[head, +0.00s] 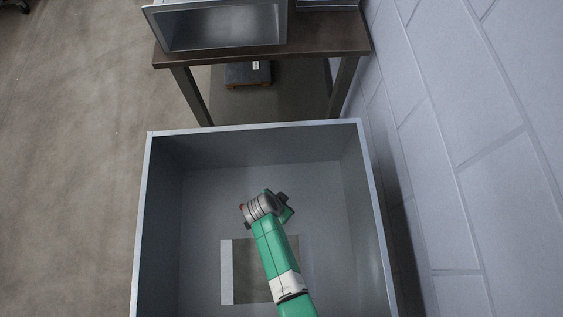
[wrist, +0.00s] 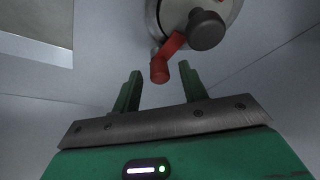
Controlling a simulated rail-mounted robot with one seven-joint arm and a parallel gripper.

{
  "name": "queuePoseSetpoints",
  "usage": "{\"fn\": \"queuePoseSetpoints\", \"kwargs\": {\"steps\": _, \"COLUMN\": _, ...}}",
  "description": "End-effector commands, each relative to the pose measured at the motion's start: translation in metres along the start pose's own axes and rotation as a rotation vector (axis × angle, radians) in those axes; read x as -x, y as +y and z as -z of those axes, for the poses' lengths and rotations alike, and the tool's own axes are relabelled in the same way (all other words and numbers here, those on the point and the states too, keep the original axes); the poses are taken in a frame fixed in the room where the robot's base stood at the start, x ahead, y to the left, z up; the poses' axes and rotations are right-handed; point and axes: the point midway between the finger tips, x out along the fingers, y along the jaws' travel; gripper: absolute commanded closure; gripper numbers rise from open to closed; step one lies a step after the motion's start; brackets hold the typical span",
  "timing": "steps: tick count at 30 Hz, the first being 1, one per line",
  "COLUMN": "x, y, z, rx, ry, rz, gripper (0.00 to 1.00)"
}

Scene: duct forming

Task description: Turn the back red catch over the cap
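In the wrist view a red catch (wrist: 168,56) runs down and left from beside a dark round knob (wrist: 207,30). The knob stands in front of a pale round piece (wrist: 176,14), which looks like the cap and is cut off by the top edge. The catch's thick end hangs past the rim of the round piece. My gripper (wrist: 160,68) is open. Its two green fingers stand apart, with the catch's end appearing between their tips. I cannot tell whether they touch it. In the head view my arm hides most of this area.
My arm reaches into a large open grey metal duct box (head: 146,215) with high walls. A rectangular opening (head: 250,285) is in its floor. A brown table (head: 330,47) with a metal duct piece (head: 220,27) stands beyond it. A block wall (head: 480,150) is close on the right.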

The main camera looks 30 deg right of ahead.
Motion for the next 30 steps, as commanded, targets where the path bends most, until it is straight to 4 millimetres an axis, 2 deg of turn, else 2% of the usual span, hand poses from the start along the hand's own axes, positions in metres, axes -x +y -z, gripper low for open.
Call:
{"fn": "queuePoseSetpoints", "kwargs": {"steps": 5, "x": 0.007, "y": 0.000, "z": 0.001, "rx": 0.001, "ry": 0.000, "rz": 0.000, "gripper": 0.57}}
{"fn": "queuePoseSetpoints", "kwargs": {"steps": 12, "x": 0.057, "y": 0.000, "z": 0.001, "rx": 0.002, "ry": 0.001, "rz": 0.001, "gripper": 0.57}}
{"fn": "queuePoseSetpoints", "kwargs": {"steps": 16, "x": 0.073, "y": 0.000, "z": 0.001, "rx": 0.002, "ry": 0.001, "rz": 0.000, "gripper": 0.57}}
{"fn": "queuePoseSetpoints", "kwargs": {"steps": 30, "x": 0.078, "y": 0.000, "z": 0.000, "rx": 0.000, "ry": 0.000, "rz": 0.000, "gripper": 0.57}}
